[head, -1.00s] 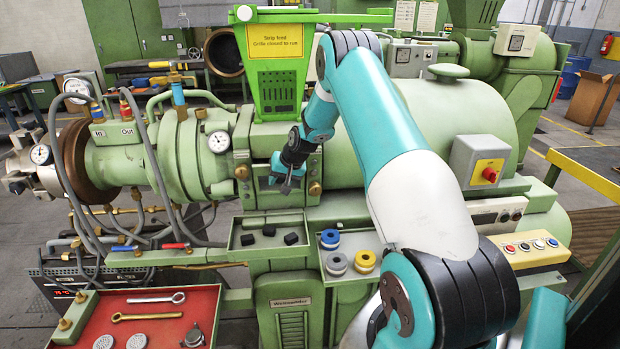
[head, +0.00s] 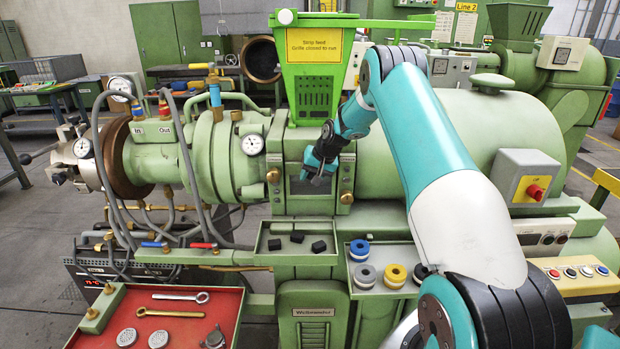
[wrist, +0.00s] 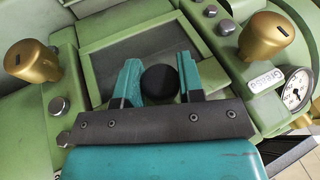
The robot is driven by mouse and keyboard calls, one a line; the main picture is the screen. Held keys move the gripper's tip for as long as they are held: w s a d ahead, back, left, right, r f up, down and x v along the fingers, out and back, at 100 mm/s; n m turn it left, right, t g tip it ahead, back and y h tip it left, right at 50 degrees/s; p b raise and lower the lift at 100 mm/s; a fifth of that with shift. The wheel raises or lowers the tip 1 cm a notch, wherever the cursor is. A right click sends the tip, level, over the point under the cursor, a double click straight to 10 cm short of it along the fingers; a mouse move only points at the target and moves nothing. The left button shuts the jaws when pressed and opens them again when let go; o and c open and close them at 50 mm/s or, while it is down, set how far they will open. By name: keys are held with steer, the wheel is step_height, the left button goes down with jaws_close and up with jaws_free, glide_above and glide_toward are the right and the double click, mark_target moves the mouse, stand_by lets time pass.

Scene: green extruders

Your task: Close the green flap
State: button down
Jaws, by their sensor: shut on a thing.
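The green flap (wrist: 103,76) is at the front of the machine's feed block, a green frame around a dark panel, seen close up in the wrist view. Its black round knob (wrist: 160,82) sits between the two teal fingers of my gripper (wrist: 159,76), which is shut on it. In the head view my gripper (head: 318,173) is at the flap area under the green hopper (head: 315,75) and partly covers it. How far the flap stands open is hard to tell.
Brass knobs (wrist: 267,37) (wrist: 32,61) flank the flap, and a gauge (wrist: 296,88) is at the right in the wrist view. Below are a green tray of black blocks (head: 271,246), a tray of coloured rings (head: 360,250) and a red tool tray (head: 181,324).

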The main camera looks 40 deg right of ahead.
steer(key=shift+w+r, duration=0.25)
steer(key=shift+r, duration=0.15)
steer(key=c, duration=1.1)
jaws_free()
steer(key=o, duration=0.3)
steer(key=shift+s+f, duration=0.1)
steer(key=shift+f, duration=0.05)
steer(key=b+v, duration=0.5)
steer(key=v, duration=1.2)
steer(key=shift+s, duration=0.2)
